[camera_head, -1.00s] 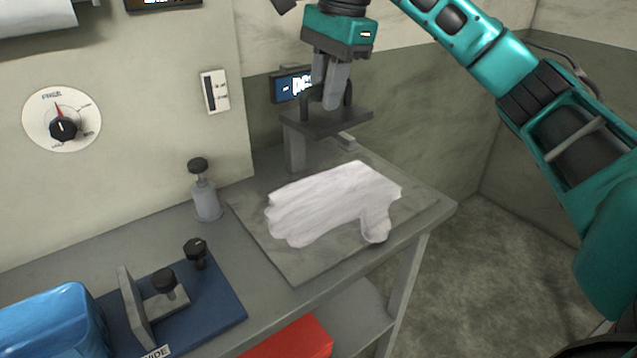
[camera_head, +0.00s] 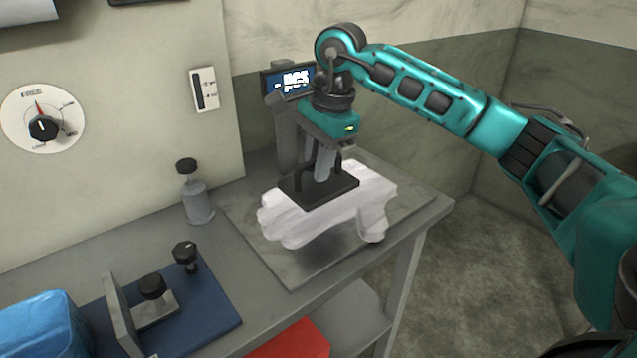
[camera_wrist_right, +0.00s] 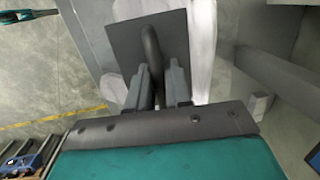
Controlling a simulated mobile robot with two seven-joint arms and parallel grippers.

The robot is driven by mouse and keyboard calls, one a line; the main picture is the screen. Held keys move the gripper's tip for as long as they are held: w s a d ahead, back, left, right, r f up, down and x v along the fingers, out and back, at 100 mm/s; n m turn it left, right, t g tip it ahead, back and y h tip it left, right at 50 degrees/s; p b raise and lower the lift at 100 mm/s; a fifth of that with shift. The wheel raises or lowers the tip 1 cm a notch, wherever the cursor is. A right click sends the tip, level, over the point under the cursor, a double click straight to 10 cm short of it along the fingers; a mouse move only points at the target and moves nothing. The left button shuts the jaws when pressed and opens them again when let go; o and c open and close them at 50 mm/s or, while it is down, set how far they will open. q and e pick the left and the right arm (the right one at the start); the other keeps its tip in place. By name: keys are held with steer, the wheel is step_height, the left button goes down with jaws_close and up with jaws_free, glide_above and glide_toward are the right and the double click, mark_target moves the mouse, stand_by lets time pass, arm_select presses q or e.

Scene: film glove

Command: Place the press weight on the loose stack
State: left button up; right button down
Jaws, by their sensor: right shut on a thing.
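The press weight (camera_head: 318,188) is a dark flat plate with a looped handle. My right gripper (camera_head: 326,165) is shut on that handle from above. The plate lies level over the loose stack (camera_head: 372,205), a pile of white glove-shaped film, and covers part of its top. I cannot tell for sure whether plate and film touch. In the right wrist view, the fingers (camera_wrist_right: 160,88) flank the handle, the plate (camera_wrist_right: 125,45) extends beyond them, and white film (camera_wrist_right: 203,45) shows beside it.
The stack rests on a grey sheet (camera_head: 290,272) at the table's right end. A post with a screen (camera_head: 288,80) stands behind. A grey bottle (camera_head: 196,198), a blue fixture board (camera_head: 212,318) and a blue bundle (camera_head: 40,328) are to the left. A red box (camera_head: 292,342) sits below.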

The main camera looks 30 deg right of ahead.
mark_target(318, 186)
step_height(318, 186, down, 4)
steer(key=shift+r, duration=0.1)
steer(key=shift+f, duration=0.2)
steer(key=shift+f+b, duration=0.4)
steer(key=c, duration=1.3)
jaws_free()
steer(key=shift+f, duration=0.1)
steer(key=shift+o, duration=1.3)
